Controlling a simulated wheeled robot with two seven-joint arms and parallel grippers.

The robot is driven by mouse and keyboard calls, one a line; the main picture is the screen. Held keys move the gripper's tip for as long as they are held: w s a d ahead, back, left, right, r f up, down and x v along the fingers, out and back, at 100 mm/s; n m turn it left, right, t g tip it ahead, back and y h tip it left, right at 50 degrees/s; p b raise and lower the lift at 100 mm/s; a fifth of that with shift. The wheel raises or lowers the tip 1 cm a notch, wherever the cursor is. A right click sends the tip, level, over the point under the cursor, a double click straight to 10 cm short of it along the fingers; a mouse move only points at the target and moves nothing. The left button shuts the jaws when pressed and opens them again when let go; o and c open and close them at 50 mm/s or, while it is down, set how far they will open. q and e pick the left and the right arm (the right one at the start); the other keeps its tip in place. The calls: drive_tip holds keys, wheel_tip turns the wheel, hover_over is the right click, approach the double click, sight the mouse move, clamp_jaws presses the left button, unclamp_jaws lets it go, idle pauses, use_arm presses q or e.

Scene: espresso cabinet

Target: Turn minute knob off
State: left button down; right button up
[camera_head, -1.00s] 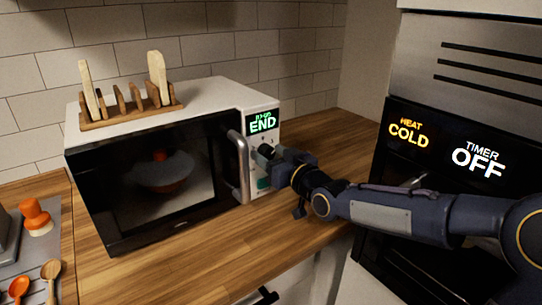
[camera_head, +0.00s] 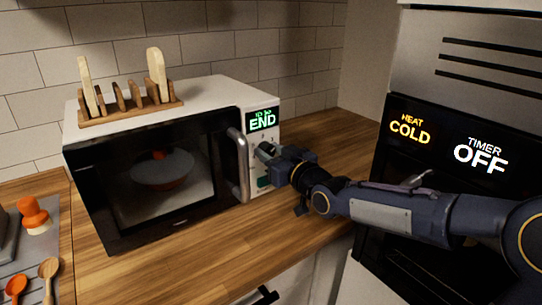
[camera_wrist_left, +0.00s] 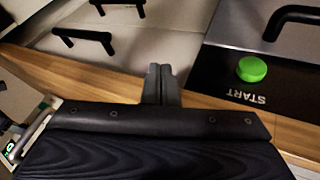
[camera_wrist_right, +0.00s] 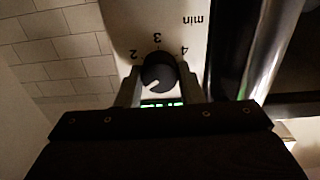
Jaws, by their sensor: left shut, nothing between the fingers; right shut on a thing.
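The minute knob (camera_wrist_right: 159,73) is a round dark dial with a pale pointer mark on the microwave's white panel. In the right wrist view it sits between the fingers of my right gripper (camera_wrist_right: 160,84), which is shut on it. Numbers 2, 3, 4 and "min" show around it. In the head view my right gripper (camera_head: 268,152) reaches the panel below the green display (camera_head: 262,120), which reads "END", and hides most of the knob. My left gripper (camera_wrist_left: 162,84) shows in the left wrist view, shut and empty.
The microwave (camera_head: 150,180) stands on the wooden counter (camera_head: 215,240), its door handle (camera_head: 238,165) close left of my right gripper. A toast rack (camera_head: 130,108) is on top. The oven (camera_head: 455,130) is at right. A green START button (camera_wrist_left: 252,69) shows in the left wrist view.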

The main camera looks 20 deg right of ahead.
drive_tip(key=n+b, duration=0.5)
drive_tip(key=shift+a+f, duration=0.1)
drive_tip(key=shift+f, duration=0.1)
drive_tip(key=n+b, duration=0.1)
drive_tip(key=n, duration=0.1)
drive_tip(key=shift+n+b, duration=0.35)
drive_tip(key=shift+n, duration=0.05)
drive_tip(key=shift+r+n+b, duration=0.1)
drive_tip(key=shift+n+b, duration=0.6)
drive_tip(key=shift+n, duration=1)
drive_tip(key=o, duration=1)
drive_tip(key=shift+s, duration=0.1)
